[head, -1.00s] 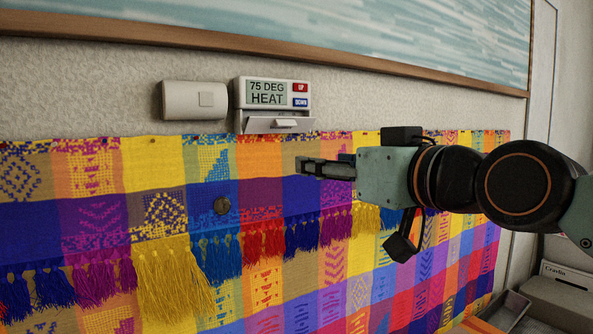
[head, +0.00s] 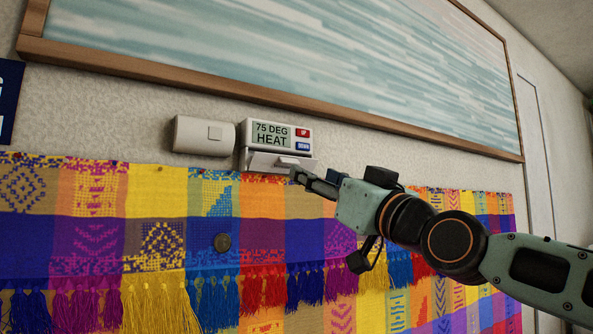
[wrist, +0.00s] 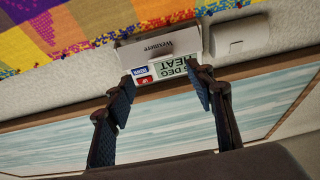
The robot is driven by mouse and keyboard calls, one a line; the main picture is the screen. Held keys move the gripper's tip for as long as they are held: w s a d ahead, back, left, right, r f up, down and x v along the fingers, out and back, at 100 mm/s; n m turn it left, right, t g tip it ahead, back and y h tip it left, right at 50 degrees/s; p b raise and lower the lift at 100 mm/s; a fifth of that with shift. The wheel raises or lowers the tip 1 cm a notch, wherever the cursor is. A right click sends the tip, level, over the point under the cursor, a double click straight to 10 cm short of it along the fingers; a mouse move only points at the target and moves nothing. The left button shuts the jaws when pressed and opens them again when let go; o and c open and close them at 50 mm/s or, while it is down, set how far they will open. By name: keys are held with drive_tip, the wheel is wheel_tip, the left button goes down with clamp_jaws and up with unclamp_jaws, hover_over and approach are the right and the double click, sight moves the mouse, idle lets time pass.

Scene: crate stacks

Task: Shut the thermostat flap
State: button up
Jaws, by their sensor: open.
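The thermostat (head: 262,135) is a white wall unit whose display reads 75 DEG HEAT. Its flap (head: 262,161) hangs open along the lower edge, tilted out from the wall. My gripper (head: 300,174) is just below and right of the flap in the head view, its fingertips close to it. I cannot tell there whether they touch. In the wrist view the thermostat appears turned over, with the flap (wrist: 152,48) beyond the fingertips. My gripper (wrist: 161,74) is open there, with nothing between its fingers.
A colourful woven hanging (head: 215,205) covers the wall below. A large framed picture (head: 290,60) hangs above. The wall right of the thermostat is bare.

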sight(291, 162)
drive_tip(key=shift+x, duration=4.15)
drive_tip(key=shift+a, duration=0.1)
drive_tip(key=shift+c, duration=0.6)
drive_tip(key=c, duration=1)
